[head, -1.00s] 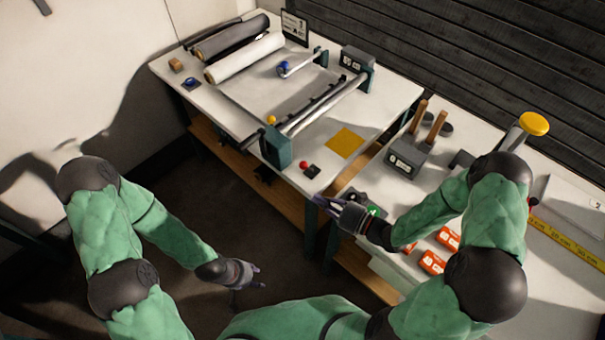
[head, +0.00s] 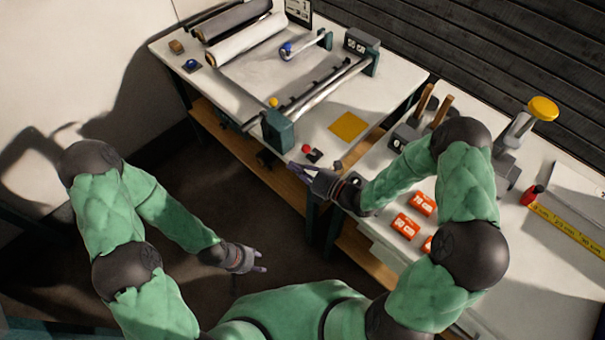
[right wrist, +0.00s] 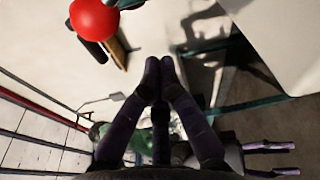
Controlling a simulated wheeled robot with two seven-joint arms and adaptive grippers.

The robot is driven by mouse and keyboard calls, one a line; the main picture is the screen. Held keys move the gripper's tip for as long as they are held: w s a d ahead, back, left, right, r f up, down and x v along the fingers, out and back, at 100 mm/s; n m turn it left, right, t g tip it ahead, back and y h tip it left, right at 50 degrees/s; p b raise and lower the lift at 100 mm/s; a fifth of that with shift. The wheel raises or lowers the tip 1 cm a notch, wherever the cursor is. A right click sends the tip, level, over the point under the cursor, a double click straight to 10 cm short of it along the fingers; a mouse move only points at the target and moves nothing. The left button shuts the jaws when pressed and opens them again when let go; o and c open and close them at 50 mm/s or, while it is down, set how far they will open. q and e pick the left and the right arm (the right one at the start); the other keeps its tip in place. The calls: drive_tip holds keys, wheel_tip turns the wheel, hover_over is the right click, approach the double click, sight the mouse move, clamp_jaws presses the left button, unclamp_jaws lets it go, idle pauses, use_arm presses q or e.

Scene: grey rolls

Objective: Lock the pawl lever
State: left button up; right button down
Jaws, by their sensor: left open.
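A red ball knob (head: 305,148) stands on a small dark base near the front edge of the roll table; a red ball (right wrist: 93,18) also shows large at the upper left of the right wrist view. The roller frame's near end block (head: 278,130) has a yellow knob (head: 273,102) beside it. I cannot tell which part is the pawl lever. My right gripper (head: 291,170) is just in front of the red knob, apart from it; its fingertips (right wrist: 160,62) meet with nothing between them. My left gripper (head: 263,262) is open and empty, low over the floor.
Dark and white rolls (head: 246,52) lie at the back of the table. A yellow square (head: 348,127) lies on its front right. The right bench carries orange blocks (head: 405,225), a yellow-topped device (head: 542,108) and a yellow ruler (head: 570,230). Open floor lies between my arms and the table.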

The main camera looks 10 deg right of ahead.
sight(306, 152)
drive_tip(key=shift+w+d+r, duration=0.2)
drive_tip(key=shift+d, duration=0.3)
drive_tip(key=shift+w+d+r, duration=0.15)
drive_tip(key=shift+w+d, duration=0.1)
drive_tip(key=shift+d, duration=0.2)
drive_tip(key=shift+w+d+r, duration=0.2)
drive_tip(key=shift+d, duration=0.3)
drive_tip(key=shift+w+d+r+m+b, duration=0.3)
drive_tip(key=shift+r+m+b, duration=0.1)
drive_tip(key=shift+m, duration=0.3)
drive_tip(key=shift+w+d+r+m+y+b, duration=0.3)
drive_tip(key=shift+d+r+m, duration=0.25)
drive_tip(key=shift+m, duration=0.25)
drive_tip(key=m, duration=0.1)
drive_tip(key=w+d+m+b, duration=0.1)
drive_tip(key=shift+w+d+r+m+t, duration=0.1)
drive_tip(key=shift+d+r+m+t, duration=0.2)
drive_tip(key=shift+r, duration=0.1)
drive_tip(key=shift+w+d+r+m+t+b, duration=0.1)
drive_tip(key=shift+w+d+m+t+b, duration=0.1)
drive_tip(key=shift+w+d+m+b, duration=0.7)
drive_tip(key=shift+w+d+r+m+t+b, duration=0.1)
drive_tip(key=shift+w+d+m+t+b, duration=0.1)
drive_tip(key=shift+w+d+m+b, duration=0.65)
drive_tip(key=shift+s+d, duration=0.25)
drive_tip(key=shift+d, duration=0.05)
